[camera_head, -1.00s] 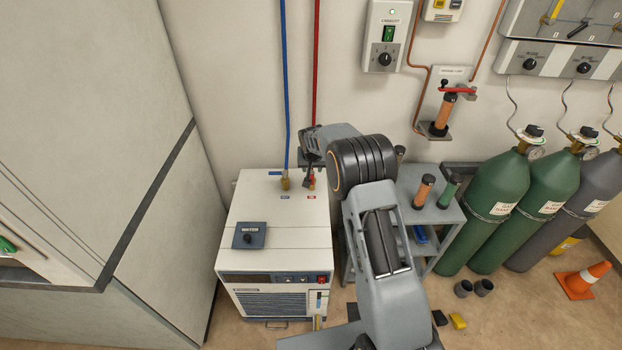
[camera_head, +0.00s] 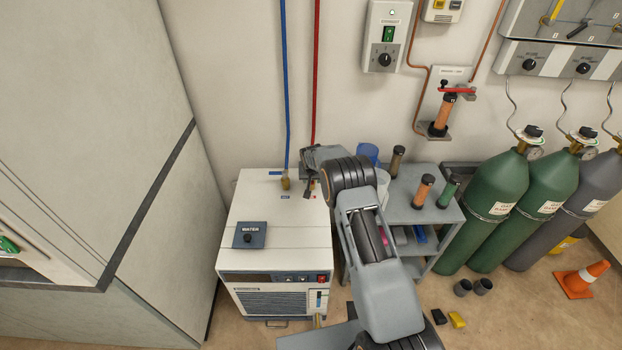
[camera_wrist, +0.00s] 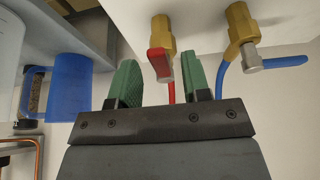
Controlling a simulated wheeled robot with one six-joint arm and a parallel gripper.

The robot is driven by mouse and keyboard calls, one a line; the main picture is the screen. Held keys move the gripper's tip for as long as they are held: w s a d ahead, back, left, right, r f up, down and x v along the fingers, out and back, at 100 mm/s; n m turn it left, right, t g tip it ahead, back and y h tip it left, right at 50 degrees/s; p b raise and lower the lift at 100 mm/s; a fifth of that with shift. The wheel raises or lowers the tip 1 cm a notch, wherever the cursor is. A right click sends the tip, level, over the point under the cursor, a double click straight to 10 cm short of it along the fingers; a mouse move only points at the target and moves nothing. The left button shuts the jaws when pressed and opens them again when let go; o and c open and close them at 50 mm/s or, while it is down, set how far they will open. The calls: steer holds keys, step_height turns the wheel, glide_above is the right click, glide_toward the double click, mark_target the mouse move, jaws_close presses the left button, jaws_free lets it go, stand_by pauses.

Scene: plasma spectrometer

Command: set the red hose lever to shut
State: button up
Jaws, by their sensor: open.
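The red hose lever (camera_wrist: 160,66) shows in the wrist view on a brass valve (camera_wrist: 160,35). It lies between the two green fingertips of my gripper (camera_wrist: 161,75), which is open, with a visible gap on each side. In the head view my gripper (camera_head: 310,175) is at the back right of the white chiller's top (camera_head: 272,215), below the red hose (camera_head: 316,70). It largely hides the red lever there. The blue hose lever (camera_wrist: 285,62) sits on a second brass valve (camera_wrist: 240,25), to the right of my gripper in the wrist view.
The blue hose (camera_head: 285,80) comes down close beside the red one. A grey cart (camera_head: 430,212) with bottles, a blue cup (camera_head: 367,152) and other items stands right of the chiller. Green gas cylinders (camera_head: 500,200) stand further right.

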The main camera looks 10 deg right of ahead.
steer(key=shift+c, duration=0.2)
jaws_close()
steer(key=shift+d, duration=0.1)
steer(key=shift+w+d+n+g+y+b, duration=0.35)
steer(key=shift+d+n+y+b, duration=0.45)
steer(key=shift+n+b, duration=1)
steer(key=shift+w+d+n+g+y+b, duration=0.35)
steer(key=shift+d+n+y+b, duration=0.5)
steer(key=shift+n, duration=1.75)
steer(key=shift+w+d+n+g+y+b, duration=0.35)
steer(key=shift+d+n+y+b, duration=0.4)
steer(key=shift+n+b, duration=1.05)
steer(key=shift+d+n+p, duration=0.1)
steer(key=shift+n+p, duration=0.35)
steer(key=shift+n, duration=0.15)
